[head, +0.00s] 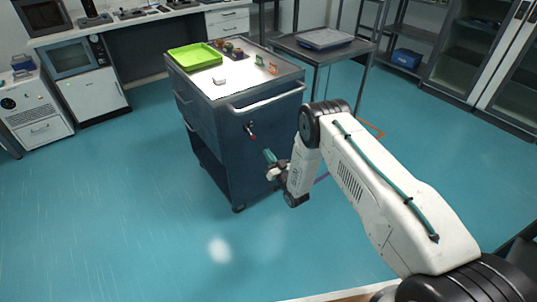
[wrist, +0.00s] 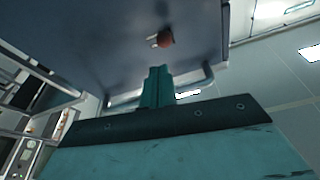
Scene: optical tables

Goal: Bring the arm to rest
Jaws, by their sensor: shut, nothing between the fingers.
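My arm reaches out from the lower right of the head view, bent at the elbow. My gripper (head: 270,156) is at its far end, beside the blue cart (head: 232,140). In the wrist view my gripper (wrist: 157,72) shows its teal fingers together, with nothing between them. The fingers point toward the cart's dark side panel (wrist: 130,40), where a small red knob (wrist: 165,40) sits just beyond the fingertips. A gap to the knob seems to show, but its depth is hard to tell.
The cart's top carries a green tray (head: 194,57) and several small items. A grey table (head: 305,48) with a flat tray (head: 325,38) stands behind it. White cabinets and a microwave (head: 72,58) line the left. Blue floor (head: 110,200) is clear at the left and front.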

